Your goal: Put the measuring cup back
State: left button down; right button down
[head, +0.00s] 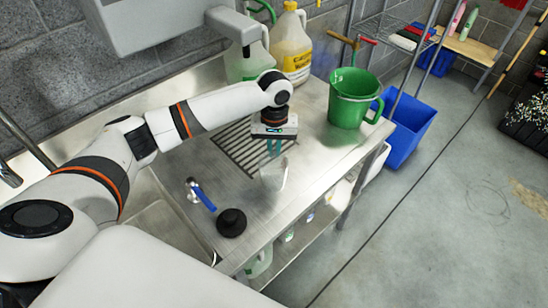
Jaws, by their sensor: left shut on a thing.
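A clear, whitish measuring cup (274,174) is over the steel counter, near the front edge of the drain grate. My left gripper (275,150) points down above the cup and is shut on its upper part. The cup looks roughly upright; I cannot tell whether its base touches the counter. My right gripper is not in view.
A green bucket (352,98) stands on the counter's right end, and jugs (290,48) stand at the back. A black round stopper (231,222) and a blue-handled tool (203,196) lie at the front left. A blue bin (408,130) is on the floor at right.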

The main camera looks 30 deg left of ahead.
aim_at(274, 157)
pick_arm(q)
notch_tip(274, 157, down, 3)
jog(key=shift+f, duration=0.35)
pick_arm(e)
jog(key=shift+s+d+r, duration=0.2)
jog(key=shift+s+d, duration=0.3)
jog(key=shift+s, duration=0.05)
pick_arm(q)
jog(key=c, duration=1.5)
grip_release()
jog(key=shift+f, duration=0.1)
notch_tip(274, 157, up, 12)
jog(key=shift+w+a+r+b, duration=0.1)
jog(key=shift+w+r+b, duration=0.05)
jog(key=shift+b, duration=0.25)
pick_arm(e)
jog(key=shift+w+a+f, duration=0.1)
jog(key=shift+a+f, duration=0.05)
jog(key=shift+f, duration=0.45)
